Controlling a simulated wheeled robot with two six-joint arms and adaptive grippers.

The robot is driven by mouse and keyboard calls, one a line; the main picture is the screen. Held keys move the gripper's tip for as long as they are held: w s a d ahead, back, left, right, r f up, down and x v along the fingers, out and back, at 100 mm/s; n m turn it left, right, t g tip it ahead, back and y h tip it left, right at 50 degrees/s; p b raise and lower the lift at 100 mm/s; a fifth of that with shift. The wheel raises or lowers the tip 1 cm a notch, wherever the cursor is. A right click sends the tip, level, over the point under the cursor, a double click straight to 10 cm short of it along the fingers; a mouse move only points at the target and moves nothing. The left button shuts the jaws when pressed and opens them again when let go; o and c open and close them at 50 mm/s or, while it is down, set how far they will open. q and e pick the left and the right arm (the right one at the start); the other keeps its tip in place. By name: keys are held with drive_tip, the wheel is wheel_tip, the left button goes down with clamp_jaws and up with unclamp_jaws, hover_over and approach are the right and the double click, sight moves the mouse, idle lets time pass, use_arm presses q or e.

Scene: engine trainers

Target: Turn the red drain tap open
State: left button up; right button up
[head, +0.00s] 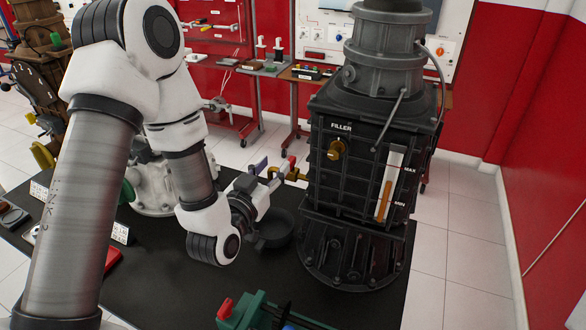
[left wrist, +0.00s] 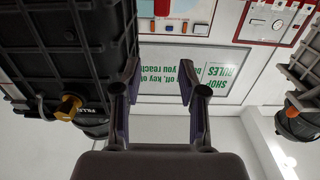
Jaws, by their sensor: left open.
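The red drain tap (head: 291,163) is at the left side of the black engine casing (head: 325,185), low down, beside a brass fitting. My left gripper (head: 274,174) is just left of the tap, with its fingers pointing toward it. In the left wrist view the left gripper (left wrist: 157,90) is open, with nothing between its fingers. My right gripper is not in view.
A black drain pan (head: 272,230) stands on the dark bench below the gripper. The brass filler plug (head: 337,149) and the level gauge (head: 388,185) are on the casing's front. A green part with a red knob (head: 225,308) is at the front edge. A white housing (head: 153,188) stands left.

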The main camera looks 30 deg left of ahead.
use_arm(q)
drive_tip(key=w+f, duration=0.1)
drive_tip(key=w, duration=0.1)
drive_tip(key=w+f, duration=0.2)
drive_tip(key=w, duration=0.1)
drive_tip(key=w+f, duration=0.1)
drive_tip(key=w, duration=0.1)
drive_tip(key=shift+w+a+f+b, duration=0.2)
drive_tip(key=shift+b, duration=0.2)
drive_tip(key=shift+w+f, duration=0.1)
drive_tip(key=shift+w, duration=0.2)
drive_tip(key=shift+s, duration=0.15)
drive_tip(key=shift+c, duration=1.3)
clamp_jaws()
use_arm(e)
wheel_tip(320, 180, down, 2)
